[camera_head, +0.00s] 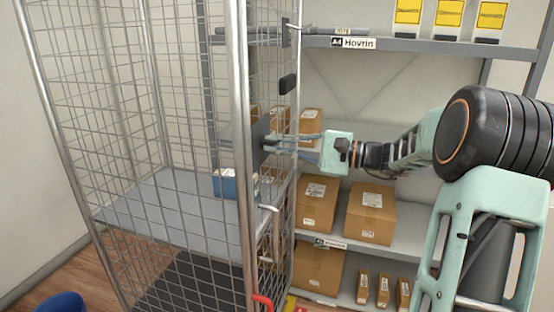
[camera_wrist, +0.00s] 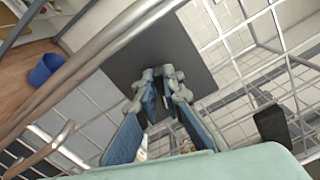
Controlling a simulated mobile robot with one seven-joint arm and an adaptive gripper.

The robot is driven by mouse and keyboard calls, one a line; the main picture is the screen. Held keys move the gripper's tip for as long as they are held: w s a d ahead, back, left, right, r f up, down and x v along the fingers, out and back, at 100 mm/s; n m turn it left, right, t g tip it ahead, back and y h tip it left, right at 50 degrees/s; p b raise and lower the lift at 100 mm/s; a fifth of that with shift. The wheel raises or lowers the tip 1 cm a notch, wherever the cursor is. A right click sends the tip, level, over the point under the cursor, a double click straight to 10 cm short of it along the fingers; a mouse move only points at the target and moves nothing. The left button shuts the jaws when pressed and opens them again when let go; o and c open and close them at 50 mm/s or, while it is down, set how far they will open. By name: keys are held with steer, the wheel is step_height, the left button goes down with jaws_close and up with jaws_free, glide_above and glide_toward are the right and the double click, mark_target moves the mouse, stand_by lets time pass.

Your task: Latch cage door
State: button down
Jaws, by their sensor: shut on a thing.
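The wire-mesh roll cage (camera_head: 130,100) with grey tube frame fills the left half of the head view. Its door (camera_head: 281,215) is the narrow-looking mesh side on the right, seen at a steep angle. A dark square plate (camera_head: 261,136) sits on that side; it also fills the middle of the wrist view (camera_wrist: 165,55). My gripper (camera_head: 272,145) reaches in from the right to this plate. In the wrist view my gripper (camera_wrist: 162,92) has both fingertips close together in front of the plate, shut on a small latch part largely hidden between them. Whether the door is fully closed cannot be told.
A blue box (camera_head: 228,186) lies on the cage's grey shelf (camera_head: 160,205). A red lever (camera_head: 262,300) is low on the front post. Behind, shelving (camera_head: 400,235) holds several cardboard boxes. A blue bin (camera_head: 62,304) stands on the floor at lower left.

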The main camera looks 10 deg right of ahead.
steer(key=shift+f+n+b, duration=0.15)
steer(key=shift+n+b, duration=0.85)
steer(key=shift+b, duration=0.25)
steer(key=shift+f+n+b, duration=0.15)
steer(key=shift+n+b, duration=0.85)
steer(key=shift+b, duration=0.2)
steer(key=shift+r, duration=0.1)
steer(key=c, duration=2.1)
jaws_free()
steer(key=v, duration=1.2)
steer(key=shift+s, duration=0.1)
